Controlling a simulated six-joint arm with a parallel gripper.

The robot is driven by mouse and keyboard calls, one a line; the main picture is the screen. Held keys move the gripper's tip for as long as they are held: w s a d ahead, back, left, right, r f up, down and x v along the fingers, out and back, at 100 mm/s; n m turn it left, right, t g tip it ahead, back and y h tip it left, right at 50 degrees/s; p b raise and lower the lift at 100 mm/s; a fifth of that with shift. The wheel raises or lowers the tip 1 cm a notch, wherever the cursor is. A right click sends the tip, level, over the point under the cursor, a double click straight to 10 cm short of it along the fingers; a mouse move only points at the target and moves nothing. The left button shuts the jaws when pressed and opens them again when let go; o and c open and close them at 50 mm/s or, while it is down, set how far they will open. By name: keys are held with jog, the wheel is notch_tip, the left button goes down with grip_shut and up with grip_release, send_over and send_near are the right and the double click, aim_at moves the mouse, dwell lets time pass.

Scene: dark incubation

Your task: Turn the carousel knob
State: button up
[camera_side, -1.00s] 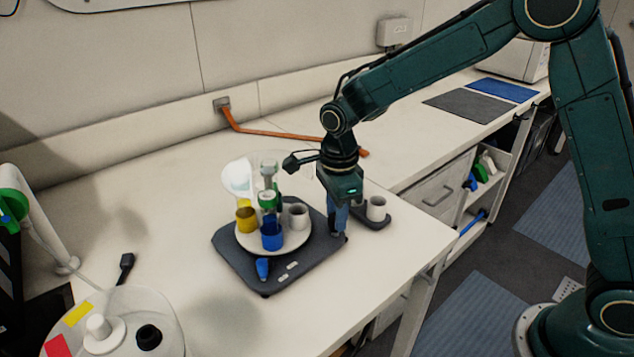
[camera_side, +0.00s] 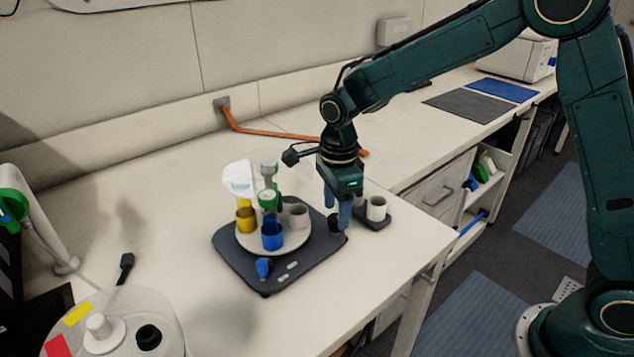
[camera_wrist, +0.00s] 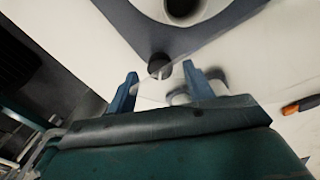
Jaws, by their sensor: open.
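The carousel is a round pale platter (camera_side: 300,240) on a dark grey base (camera_side: 240,265). It carries a yellow cup (camera_side: 246,219), a blue cup (camera_side: 272,237), a grey-white cup (camera_side: 298,216) and a green-banded tube (camera_side: 268,202). A dark round knob (camera_side: 336,227) sits at the base's right corner. My gripper (camera_side: 337,213) is over that corner with its blue fingers apart and empty. In the wrist view, the knob (camera_wrist: 159,66) lies around the opening between the fingertips (camera_wrist: 160,75). I cannot tell whether the fingers touch it.
A white cup (camera_side: 376,208) stands in a small dark holder close right of my gripper. A blue piece (camera_side: 264,267) is at the base's front. An orange strip (camera_side: 270,133) lies behind. The bench between is clear.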

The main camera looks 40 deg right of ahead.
aim_at(336, 218)
notch_tip(336, 218, up, 12)
jog(key=shift+r, duration=0.2)
dwell(0.4)
jog(key=shift+a, duration=0.1)
jog(key=s+a+f+n+t+h, duration=0.1)
jog(key=s+n+t, duration=0.3)
jog(key=n, duration=1.4)
jog(key=shift+s+a+f+h, duration=0.3)
jog(key=shift+s+a+f, duration=0.1)
jog(key=shift+s, duration=0.4)
jog(key=shift+f, duration=0.1)
jog(key=x, duration=1.3)
jog(key=shift+w+f, duration=0.25)
jog(key=shift+w, duration=0.05)
jog(key=c, duration=1)
